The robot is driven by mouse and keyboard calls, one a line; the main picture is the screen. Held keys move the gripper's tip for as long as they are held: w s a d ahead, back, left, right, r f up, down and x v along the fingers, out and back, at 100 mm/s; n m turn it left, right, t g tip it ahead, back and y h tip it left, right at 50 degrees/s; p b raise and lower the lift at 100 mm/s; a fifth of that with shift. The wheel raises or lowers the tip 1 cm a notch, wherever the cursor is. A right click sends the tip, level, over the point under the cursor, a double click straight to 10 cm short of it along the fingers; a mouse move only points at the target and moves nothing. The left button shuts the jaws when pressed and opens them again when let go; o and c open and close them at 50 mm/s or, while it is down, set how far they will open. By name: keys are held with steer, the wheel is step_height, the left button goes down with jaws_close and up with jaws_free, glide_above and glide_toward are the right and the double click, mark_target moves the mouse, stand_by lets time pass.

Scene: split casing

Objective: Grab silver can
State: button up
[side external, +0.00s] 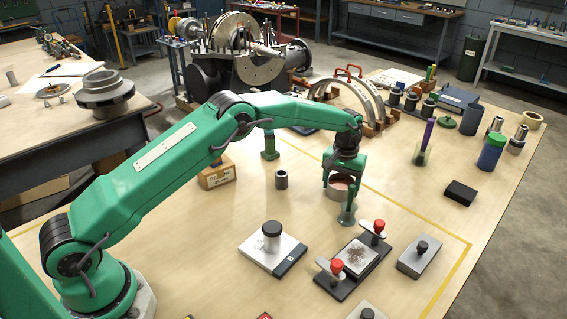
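A short, wide silver can (334,194) with a reddish-brown top stands on the wooden table, right of the middle of the side external view. My green gripper (340,197) points down over it. Its fingers are apart, one at the can's left side and one in front of its right part. The near finger reaches down close to the tabletop. The fingers hide part of the can. I cannot tell whether they touch it or grip it.
In front are a red-knobbed clamp plate (352,262) and a white block with a black knob (272,248). A blue-green jar (491,152) and a black box (460,193) are to the right.

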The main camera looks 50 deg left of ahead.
mark_target(341, 186)
steer(key=shift+c, duration=0.9)
steer(key=shift+r, duration=0.1)
step_height(341, 186, up, 10)
steer(key=shift+s, duration=0.1)
stand_by(0.4)
